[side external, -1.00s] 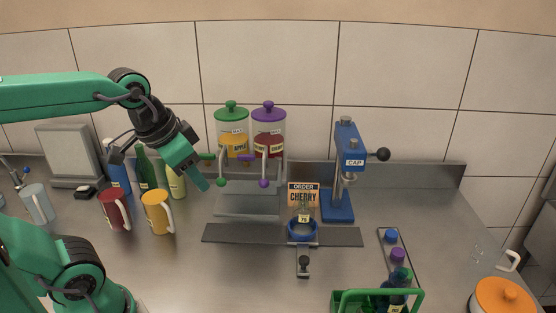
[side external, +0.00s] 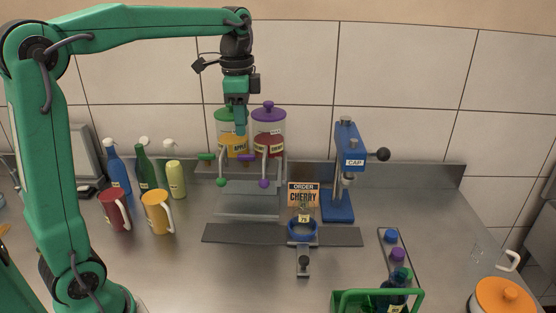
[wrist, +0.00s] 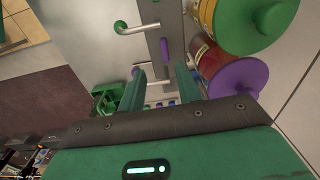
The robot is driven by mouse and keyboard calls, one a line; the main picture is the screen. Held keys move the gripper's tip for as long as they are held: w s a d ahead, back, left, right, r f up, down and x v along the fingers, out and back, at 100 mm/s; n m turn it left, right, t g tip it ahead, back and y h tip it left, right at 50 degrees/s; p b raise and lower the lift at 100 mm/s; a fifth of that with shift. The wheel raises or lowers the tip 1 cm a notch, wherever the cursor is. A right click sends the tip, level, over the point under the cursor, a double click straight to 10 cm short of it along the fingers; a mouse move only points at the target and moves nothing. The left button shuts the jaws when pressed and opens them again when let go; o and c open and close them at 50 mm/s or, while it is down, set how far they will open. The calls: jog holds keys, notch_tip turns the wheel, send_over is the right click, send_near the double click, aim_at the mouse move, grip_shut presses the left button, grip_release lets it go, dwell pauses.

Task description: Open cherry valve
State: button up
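The cherry dispenser (side external: 269,128) is a clear jar with a purple lid and dark red contents, right of the apple dispenser (side external: 229,135) with its green lid. Its valve has a short purple handle (side external: 246,158) and a silver spout arm ending in a purple ball (side external: 264,183). My gripper (side external: 240,133) points down in front of the two jars. In the wrist view my gripper (wrist: 160,70) is open and empty; the purple handle (wrist: 165,50) shows beyond the gap between the fingers. The purple ball (wrist: 135,71) appears close to the left fingertip; contact cannot be told.
An order card (side external: 303,194) reads CHERRY beside a blue ring holder (side external: 302,231). A blue cap press (side external: 348,170) stands right. Mugs (side external: 158,212) and bottles (side external: 145,168) stand left. A green crate (side external: 347,295) is at the front.

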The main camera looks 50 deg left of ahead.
aim_at(246, 160)
jog(key=shift+w+a+f+m, duration=0.1)
jog(key=shift+w+a+m, duration=0.15)
jog(key=shift+w, duration=0.3)
jog(key=shift+f, duration=3.95)
grip_shut()
